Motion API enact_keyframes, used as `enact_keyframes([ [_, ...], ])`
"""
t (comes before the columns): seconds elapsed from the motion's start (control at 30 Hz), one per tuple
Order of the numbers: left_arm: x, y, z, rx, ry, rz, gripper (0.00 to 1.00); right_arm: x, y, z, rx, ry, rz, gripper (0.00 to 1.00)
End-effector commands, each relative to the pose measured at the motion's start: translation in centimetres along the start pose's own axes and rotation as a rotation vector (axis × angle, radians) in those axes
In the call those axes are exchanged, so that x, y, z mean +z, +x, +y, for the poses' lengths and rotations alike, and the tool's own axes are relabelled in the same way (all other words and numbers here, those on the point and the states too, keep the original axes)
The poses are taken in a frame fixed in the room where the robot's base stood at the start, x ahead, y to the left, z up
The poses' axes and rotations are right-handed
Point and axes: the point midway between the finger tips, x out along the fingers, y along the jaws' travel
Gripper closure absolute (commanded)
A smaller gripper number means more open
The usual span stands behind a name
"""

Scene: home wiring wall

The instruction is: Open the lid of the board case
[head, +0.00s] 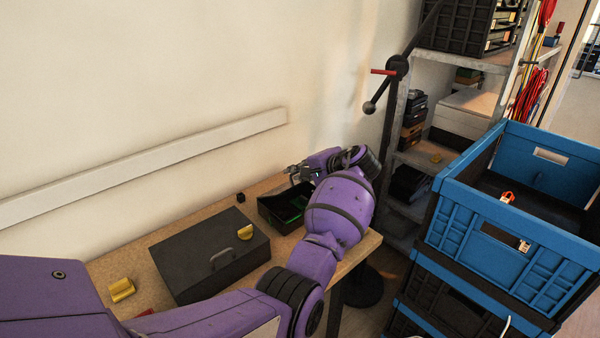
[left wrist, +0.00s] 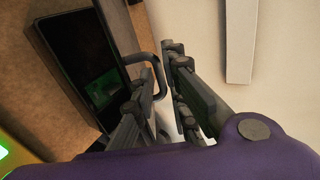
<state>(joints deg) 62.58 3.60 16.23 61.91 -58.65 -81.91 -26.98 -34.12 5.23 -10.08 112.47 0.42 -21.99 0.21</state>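A dark grey case (head: 195,275) with a bar handle (head: 220,258) lies closed on the wooden table. To its right, a smaller black case (head: 272,212) shows a dark inside with something green in it. I cannot tell which one is the board case. My left gripper (head: 292,172) is at the far side of the black case, fingers apart. In the left wrist view, the black case (left wrist: 72,35) shows a green part inside, and a dark bar handle (left wrist: 148,58) at its edge reaches between the open fingers (left wrist: 165,105). Whether the fingers touch it is unclear. My right gripper is out of view.
Blue crates (head: 475,225) stand at right, before a shelf (head: 490,62). The wall is close behind the table.

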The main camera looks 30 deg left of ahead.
Motion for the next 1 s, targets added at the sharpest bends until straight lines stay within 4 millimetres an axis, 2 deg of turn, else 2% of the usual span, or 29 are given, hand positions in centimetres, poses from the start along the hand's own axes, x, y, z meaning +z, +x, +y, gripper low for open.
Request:
enact_keyframes([
  [0.17, -0.1, -0.9, 0.1, 0.001, 0.000, 0.001, 0.87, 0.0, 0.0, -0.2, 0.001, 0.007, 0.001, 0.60],
  [0.27, -0.1, -2.5, 0.1, 0.000, -0.001, 0.003, 0.87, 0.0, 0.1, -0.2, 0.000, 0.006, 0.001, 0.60],
  [0.5, -0.1, -7.8, 0.1, 0.001, -0.002, 0.003, 0.87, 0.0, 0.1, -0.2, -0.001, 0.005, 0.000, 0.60],
  [0.7, 0.0, -10.9, 0.0, 0.000, -0.001, 0.002, 0.87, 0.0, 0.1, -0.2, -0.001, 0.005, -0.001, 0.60],
  [0.83, 0.0, -11.8, 0.0, -0.001, 0.000, 0.001, 0.87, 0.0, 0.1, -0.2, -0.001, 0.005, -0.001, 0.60],
  [1.0, 0.0, -12.1, 0.0, 0.000, 0.000, 0.000, 0.87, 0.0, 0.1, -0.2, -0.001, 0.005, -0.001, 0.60],
])
